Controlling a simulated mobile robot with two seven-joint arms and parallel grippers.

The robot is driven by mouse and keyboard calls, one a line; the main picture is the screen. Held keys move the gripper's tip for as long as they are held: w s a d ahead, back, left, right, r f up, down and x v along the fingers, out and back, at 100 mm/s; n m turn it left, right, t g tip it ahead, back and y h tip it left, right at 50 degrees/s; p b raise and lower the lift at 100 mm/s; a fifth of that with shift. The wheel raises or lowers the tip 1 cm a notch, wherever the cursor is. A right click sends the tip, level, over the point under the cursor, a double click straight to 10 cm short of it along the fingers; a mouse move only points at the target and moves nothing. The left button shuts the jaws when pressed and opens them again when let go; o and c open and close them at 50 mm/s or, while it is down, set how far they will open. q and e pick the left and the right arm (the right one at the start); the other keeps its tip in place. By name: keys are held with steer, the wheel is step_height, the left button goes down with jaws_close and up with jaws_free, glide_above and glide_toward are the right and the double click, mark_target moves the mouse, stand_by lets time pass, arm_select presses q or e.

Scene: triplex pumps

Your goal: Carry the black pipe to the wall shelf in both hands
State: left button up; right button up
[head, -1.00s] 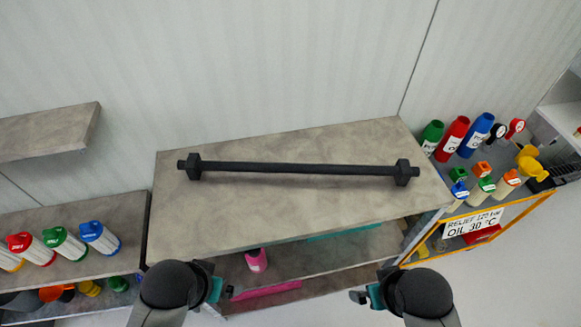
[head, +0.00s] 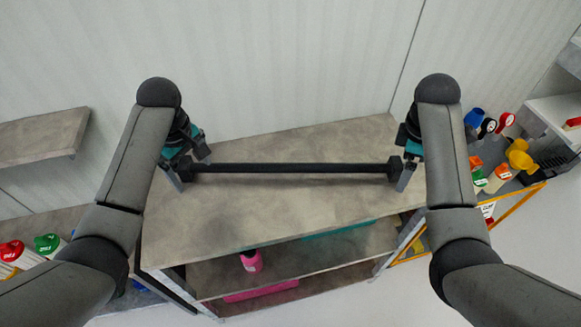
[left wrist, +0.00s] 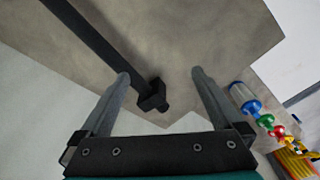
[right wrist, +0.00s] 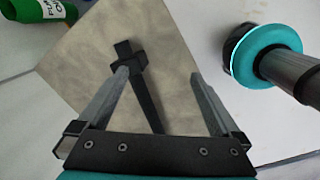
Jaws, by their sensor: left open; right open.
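The black pipe (head: 292,168) lies across the grey top of the bench (head: 280,215), with a hex-shaped collar near each end. My left gripper (head: 190,172) is open at its left end. In the left wrist view the collar (left wrist: 152,97) shows between the spread fingers. My right gripper (head: 403,168) is open at the right end. In the right wrist view the pipe's end (right wrist: 128,57) shows beside the left fingertip, and the bar runs down between the fingers. Neither gripper is closed on the pipe. The wall shelf (head: 40,135) is a grey slab on the left, empty where visible.
A pink bottle (head: 251,262) stands on the bench's lower shelf. A lower shelf with coloured bottles (head: 48,245) is at the left. An orange-framed stand with bottles and a yellow part (head: 520,158) is at the right. The bench top around the pipe is clear.

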mark_target(185, 162)
arm_select(q)
steer(key=w+a+r+n, duration=0.4)
steer(key=w+r+n, duration=0.2)
steer(key=r, duration=0.3)
steer(key=shift+a+r+n+g, duration=0.25)
steer(key=shift+r+n+g, duration=0.05)
steer(key=shift+g, duration=0.1)
arm_select(e)
steer(key=w+d+r+n+y, duration=0.1)
steer(key=w+r+n, duration=0.3)
steer(key=r, duration=0.5)
steer(key=shift+w+n+g, duration=0.3)
steer(key=shift+w+g, duration=0.1)
steer(key=shift+w, duration=0.6)
arm_select(q)
steer(key=shift+w, duration=0.1)
step_height(185, 162, down, 15)
steer(key=shift+f, duration=0.1)
arm_select(e)
step_height(185, 162, down, 15)
steer(key=shift+f, duration=0.1)
arm_select(q)
jaws_close()
arm_select(e)
jaws_close()
